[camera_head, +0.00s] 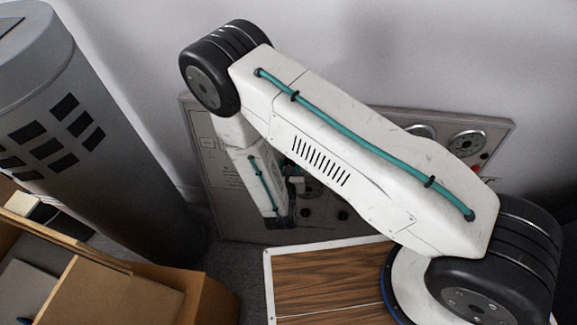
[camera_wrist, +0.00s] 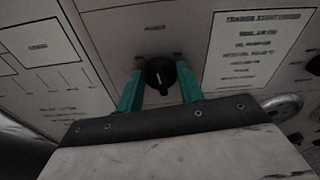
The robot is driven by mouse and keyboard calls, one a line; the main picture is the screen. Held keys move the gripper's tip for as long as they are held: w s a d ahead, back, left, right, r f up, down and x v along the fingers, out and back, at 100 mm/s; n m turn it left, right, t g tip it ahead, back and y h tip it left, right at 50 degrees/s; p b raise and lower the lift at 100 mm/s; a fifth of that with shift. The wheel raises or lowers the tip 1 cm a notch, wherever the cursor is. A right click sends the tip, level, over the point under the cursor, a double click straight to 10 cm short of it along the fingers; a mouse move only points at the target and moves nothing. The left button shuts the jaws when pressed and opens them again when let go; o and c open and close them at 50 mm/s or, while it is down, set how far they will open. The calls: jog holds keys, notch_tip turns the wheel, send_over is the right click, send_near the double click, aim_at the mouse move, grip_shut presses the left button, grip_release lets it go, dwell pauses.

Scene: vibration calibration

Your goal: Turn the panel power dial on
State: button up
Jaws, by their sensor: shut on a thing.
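The grey panel (camera_head: 230,222) stands against the wall, partly hidden behind my arm in the head view. In the wrist view, a round black dial (camera_wrist: 160,74) with a white pointer line sits on the panel (camera_wrist: 120,32). The line looks close to upright in the picture. The two teal fingers of my gripper (camera_wrist: 160,66) stand on either side of the dial and are shut on it. In the head view, my gripper is low in front of the panel and mostly hidden by my arm, and I cannot make out the dial's setting there.
Round gauges (camera_head: 467,143) and a red button (camera_head: 475,169) show at the panel's upper right. A white label (camera_wrist: 262,50) is right of the dial. A grey cylinder (camera_head: 120,160) stands left of the panel. Open cardboard boxes (camera_head: 120,295) fill the lower left.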

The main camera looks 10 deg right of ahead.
jog(key=m, duration=0.6)
jog(key=m+y, duration=0.1)
jog(key=m, duration=0.2)
jog(key=shift+s+d+f+t, duration=0.1)
jog(key=shift+d+f+t, duration=0.05)
jog(key=shift+d+t, duration=0.15)
jog(key=shift+m, duration=0.4)
jog(key=o, duration=1)
jog(key=shift+s, duration=0.1)
jog(key=v, duration=0.7)
jog(key=shift+s, duration=0.3)
